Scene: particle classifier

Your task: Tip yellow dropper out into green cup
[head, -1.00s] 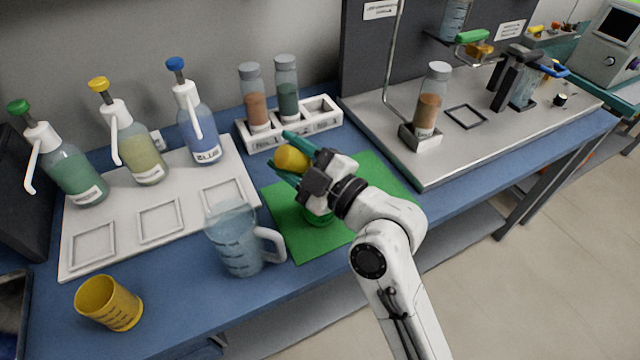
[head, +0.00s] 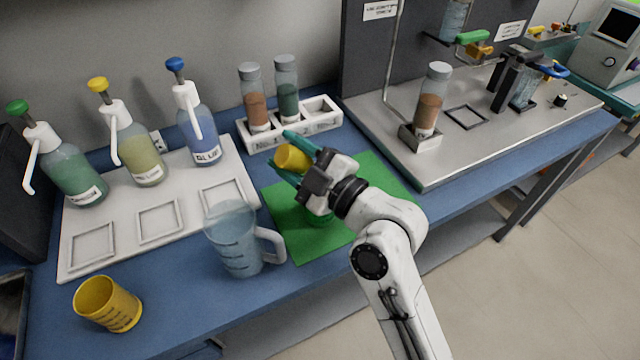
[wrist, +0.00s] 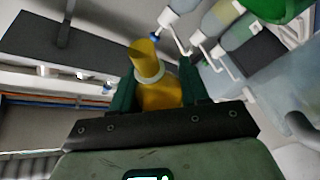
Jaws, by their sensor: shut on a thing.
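My gripper (head: 287,153) has teal fingers and is shut on the yellow dropper (head: 293,158), held above the green mat. In the wrist view the dropper (wrist: 158,92) sits between the two fingers, with a pale band around its middle. That view looks rolled over, so my wrist is tilted well round. The green cup (head: 319,217) stands on the mat, below my gripper and mostly hidden by it. A green rounded thing, likely the cup, shows at the top right of the wrist view (wrist: 278,8). I cannot tell whether anything is flowing from the dropper.
A clear jug (head: 232,240) stands left of the green mat (head: 385,180). A yellow cup (head: 108,304) is at the front left. Pump bottles stand on a white tray (head: 160,190). A white rack (head: 325,112) with two vials is behind. A metal platform (head: 470,145) is at right.

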